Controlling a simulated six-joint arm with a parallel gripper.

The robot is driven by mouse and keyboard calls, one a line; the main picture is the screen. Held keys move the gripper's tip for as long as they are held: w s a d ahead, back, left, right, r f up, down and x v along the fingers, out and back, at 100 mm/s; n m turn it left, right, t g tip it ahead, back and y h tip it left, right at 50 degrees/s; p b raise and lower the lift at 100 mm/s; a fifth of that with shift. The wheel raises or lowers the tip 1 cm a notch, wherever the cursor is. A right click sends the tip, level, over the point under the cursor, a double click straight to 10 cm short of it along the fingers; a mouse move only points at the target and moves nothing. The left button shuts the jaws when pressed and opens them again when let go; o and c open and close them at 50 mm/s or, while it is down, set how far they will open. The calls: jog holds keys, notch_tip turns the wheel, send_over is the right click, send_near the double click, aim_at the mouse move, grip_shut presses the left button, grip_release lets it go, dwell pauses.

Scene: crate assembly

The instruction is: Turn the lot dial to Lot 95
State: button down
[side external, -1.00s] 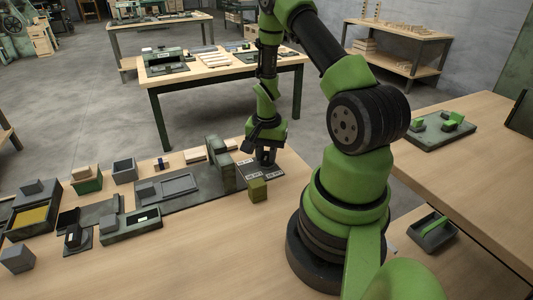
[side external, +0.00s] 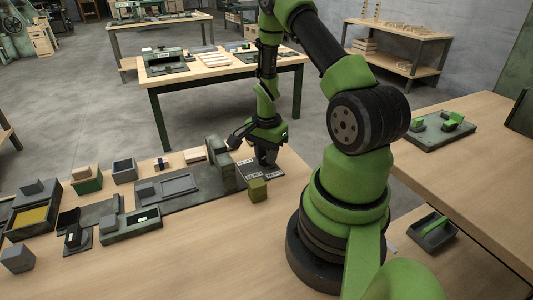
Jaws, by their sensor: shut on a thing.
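My gripper (side external: 268,160) points down over a dark plate (side external: 247,174) with small white labels, at the right end of the row of fixtures. It is shut on the lot dial, which is mostly hidden by the fingers. The dial's setting and the label text are too small to read.
An olive-green block (side external: 258,190) stands just in front of the plate. A grey-green upright fixture (side external: 218,160) stands close to the left of my gripper. Grey trays (side external: 178,186) and small boxes lie further left. The table front is clear.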

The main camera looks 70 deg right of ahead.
jog(key=shift+a, duration=0.1)
jog(key=c, duration=1)
grip_release()
jog(key=shift+o, duration=0.2)
notch_tip(320, 180, up, 10)
